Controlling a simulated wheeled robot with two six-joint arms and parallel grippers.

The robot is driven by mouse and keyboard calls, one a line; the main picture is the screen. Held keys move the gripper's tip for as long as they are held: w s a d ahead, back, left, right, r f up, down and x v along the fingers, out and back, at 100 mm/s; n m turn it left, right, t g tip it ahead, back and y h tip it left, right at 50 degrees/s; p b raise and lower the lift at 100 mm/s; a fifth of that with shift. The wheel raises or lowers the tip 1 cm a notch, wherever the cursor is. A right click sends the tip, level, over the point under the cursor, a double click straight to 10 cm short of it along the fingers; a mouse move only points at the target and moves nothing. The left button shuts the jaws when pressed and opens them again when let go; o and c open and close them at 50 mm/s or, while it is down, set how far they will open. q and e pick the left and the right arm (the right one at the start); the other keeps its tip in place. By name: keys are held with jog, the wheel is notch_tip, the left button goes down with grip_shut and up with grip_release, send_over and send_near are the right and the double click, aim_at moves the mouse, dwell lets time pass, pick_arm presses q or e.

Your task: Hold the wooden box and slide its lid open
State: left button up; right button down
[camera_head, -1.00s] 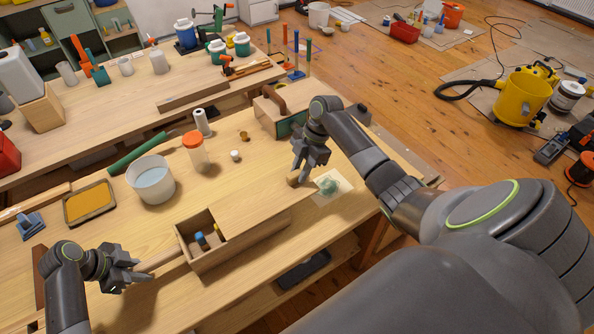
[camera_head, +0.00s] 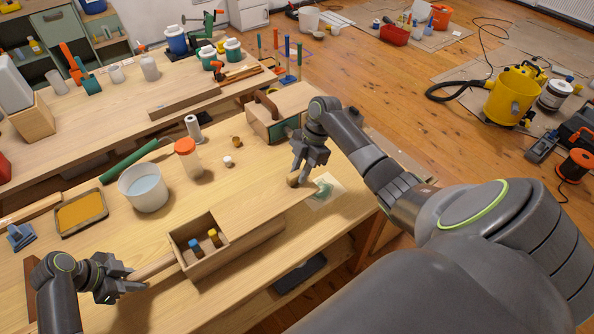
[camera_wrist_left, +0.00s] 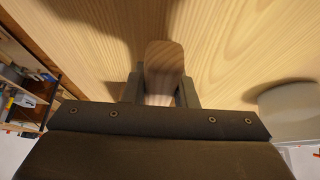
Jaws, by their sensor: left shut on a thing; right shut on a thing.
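The wooden box (camera_head: 210,266) sits on the near workbench, its left part uncovered. Inside the opening lie a blue-ended thing (camera_head: 194,245) and a yellow-ended thing (camera_head: 213,237). The pale sliding lid (camera_head: 255,195) covers the rest and reaches past the box toward the right. My left gripper (camera_head: 130,280) is shut on the box's wooden handle (camera_head: 154,268); the handle also shows between the fingers in the left wrist view (camera_wrist_left: 164,62). My right gripper (camera_head: 298,174) is shut on the small wooden knob (camera_head: 293,181) at the lid's right end; its fingers partly hide the knob.
Behind the box stand a white bucket (camera_head: 145,190), an orange-capped jar (camera_head: 188,160) and a small white pot (camera_head: 228,161). A tray of orange material (camera_head: 82,213) lies at left. A wooden toolbox (camera_head: 272,112) stands behind my right gripper. A green-stained sheet (camera_head: 327,190) lies near the lid's end.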

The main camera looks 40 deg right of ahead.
jog(key=shift+d, duration=1.75)
jog(key=shift+d, duration=1)
jog(key=c, duration=0.6)
grip_release()
jog(key=shift+c, duration=0.2)
jog(key=shift+r, duration=0.1)
notch_tip(320, 180, up, 7)
pick_arm(q)
jog(key=o, duration=1)
